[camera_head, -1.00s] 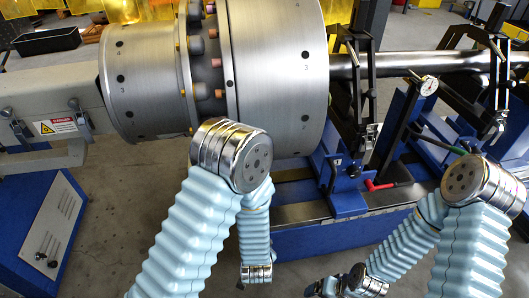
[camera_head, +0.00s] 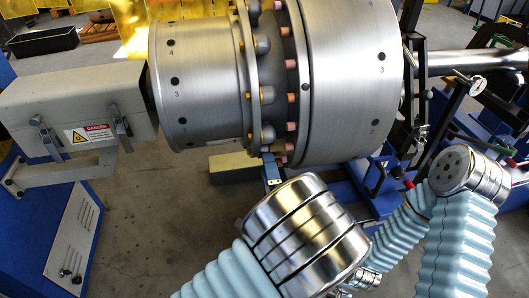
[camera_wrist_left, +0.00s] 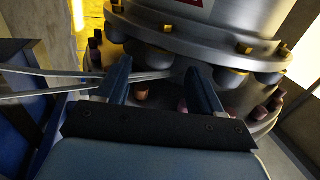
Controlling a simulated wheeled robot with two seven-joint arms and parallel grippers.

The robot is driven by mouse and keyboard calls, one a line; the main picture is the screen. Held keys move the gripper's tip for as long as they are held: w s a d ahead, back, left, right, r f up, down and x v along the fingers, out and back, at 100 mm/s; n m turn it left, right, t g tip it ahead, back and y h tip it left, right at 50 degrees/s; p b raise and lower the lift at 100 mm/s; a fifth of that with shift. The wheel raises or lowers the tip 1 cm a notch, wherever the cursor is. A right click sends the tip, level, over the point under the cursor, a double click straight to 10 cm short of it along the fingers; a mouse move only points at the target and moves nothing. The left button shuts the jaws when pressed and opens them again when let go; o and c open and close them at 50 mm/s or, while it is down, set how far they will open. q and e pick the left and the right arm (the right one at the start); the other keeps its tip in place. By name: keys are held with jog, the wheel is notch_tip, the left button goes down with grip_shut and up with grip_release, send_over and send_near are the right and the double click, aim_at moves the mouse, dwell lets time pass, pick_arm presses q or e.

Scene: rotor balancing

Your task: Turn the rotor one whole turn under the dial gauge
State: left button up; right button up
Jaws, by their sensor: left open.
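The rotor (camera_head: 345,85) is a large grey metal drum lying horizontally, with numbered dark holes and a bolted flange (camera_head: 247,75) with orange and pink bolt ends. The round white dial gauge (camera_head: 476,86) is on a black stand to its right. My left gripper (camera_head: 271,170) shows just below the flange, partly hidden by my arm's chrome joint. In the left wrist view its two blue fingers (camera_wrist_left: 162,92) are apart, with the flange and its bolts (camera_wrist_left: 235,70) close in front; nothing is clearly held between them. My right gripper's jaws are hidden behind my left arm.
A grey housing (camera_head: 75,105) with a danger label adjoins the rotor at left, above a blue cabinet (camera_head: 75,235). A shaft (camera_head: 480,60) extends right through black supports above blue stands. Bare floor (camera_head: 150,220) shows at lower left. A black tray (camera_head: 43,41) lies behind.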

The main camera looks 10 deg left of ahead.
pick_arm(q)
jog(key=x, duration=0.5)
jog(key=shift+d, duration=0.1)
jog(key=shift+c, duration=0.3)
